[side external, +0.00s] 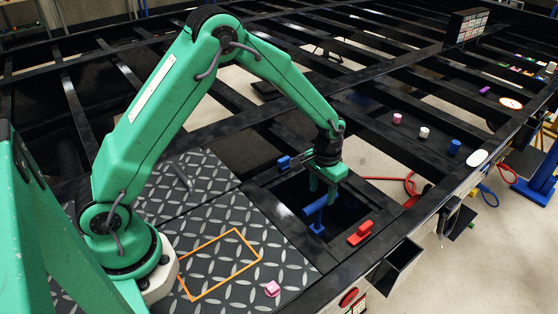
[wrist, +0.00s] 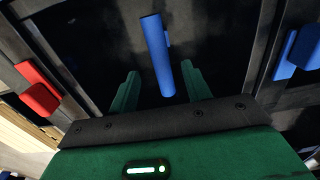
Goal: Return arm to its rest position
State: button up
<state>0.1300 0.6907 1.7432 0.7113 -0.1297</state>
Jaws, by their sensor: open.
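My gripper (side external: 323,191) hangs at the end of my green arm, pointing down over a dark rectangular opening in the frame. Its two green fingers are apart, and they also show in the wrist view (wrist: 160,75). A blue bar-shaped piece (side external: 317,212) stands in the opening just below the fingers. In the wrist view the same blue piece (wrist: 156,50) lies between and beyond the fingers; I cannot tell whether they touch it. My arm is reached out over the opening, bent at the elbow.
A red piece (side external: 360,233) sits on the opening's near right edge and a blue piece (side external: 284,163) on its far left edge. Pink, white and blue cylinders (side external: 454,147) stand on the frame to the right. A diamond-plate deck (side external: 215,205) bears an orange outline and a pink piece (side external: 272,289).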

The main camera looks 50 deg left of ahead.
jog(key=shift+r, duration=0.3)
jog(key=shift+r, duration=0.15)
jog(key=shift+r, duration=0.25)
jog(key=s+a+r+t, duration=0.2)
jog(key=s+r, duration=0.6)
jog(key=r, duration=0.3)
jog(key=s+a+r+t, duration=0.25)
jog(key=s+r, duration=0.45)
jog(key=r, duration=0.4)
jog(key=s+a+r+t, duration=0.1)
jog(key=s+r, duration=0.1)
jog(key=s, duration=0.8)
jog(key=shift+s+a, duration=0.15)
jog(key=shift+a, duration=0.2)
jog(key=shift+r, duration=0.1)
